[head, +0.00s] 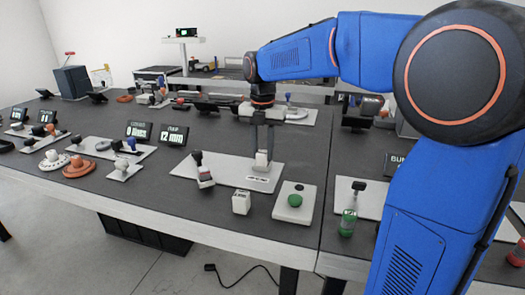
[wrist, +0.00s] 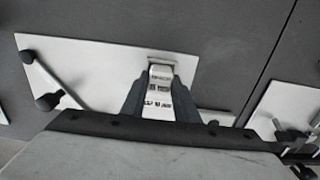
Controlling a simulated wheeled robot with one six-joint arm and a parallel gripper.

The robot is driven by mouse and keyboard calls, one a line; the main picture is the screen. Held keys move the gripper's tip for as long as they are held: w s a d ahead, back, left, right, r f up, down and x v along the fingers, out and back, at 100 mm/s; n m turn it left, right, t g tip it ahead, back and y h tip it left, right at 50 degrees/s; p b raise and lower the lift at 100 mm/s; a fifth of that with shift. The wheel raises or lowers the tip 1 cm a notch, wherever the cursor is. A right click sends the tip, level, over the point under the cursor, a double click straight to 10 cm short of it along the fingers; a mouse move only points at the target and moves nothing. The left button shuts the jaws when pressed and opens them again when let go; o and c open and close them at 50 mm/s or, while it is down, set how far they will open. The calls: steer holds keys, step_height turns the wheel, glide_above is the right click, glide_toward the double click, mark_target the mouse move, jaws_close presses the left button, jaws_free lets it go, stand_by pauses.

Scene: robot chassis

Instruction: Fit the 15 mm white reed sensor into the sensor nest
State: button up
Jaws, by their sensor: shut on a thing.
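The white reed sensor (head: 262,159) is a small white block held between the two grey fingers of my gripper (head: 263,150). The sensor also shows in the wrist view (wrist: 158,88), with dark printed marks on its face. My gripper (wrist: 158,102) is shut on its sides. Both are over a flat pale plate (head: 222,167), also in the wrist view (wrist: 95,62). A small pale block with a slot-like edge at the sensor's far end (wrist: 166,59) may be the sensor nest; the sensor hides most of it. I cannot tell whether the sensor is seated or just above.
A white cube (head: 241,202) and a plate with a green button (head: 295,200) are in front. A display reading 12 mm (head: 173,134) is to the left. Dark bench shows between the plates.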

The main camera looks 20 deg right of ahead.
mark_target(263, 152)
steer(key=shift+f, duration=0.1)
steer(key=o, duration=1.1)
steer(key=shift+c, duration=0.2)
step_height(263, 152, up, 12)
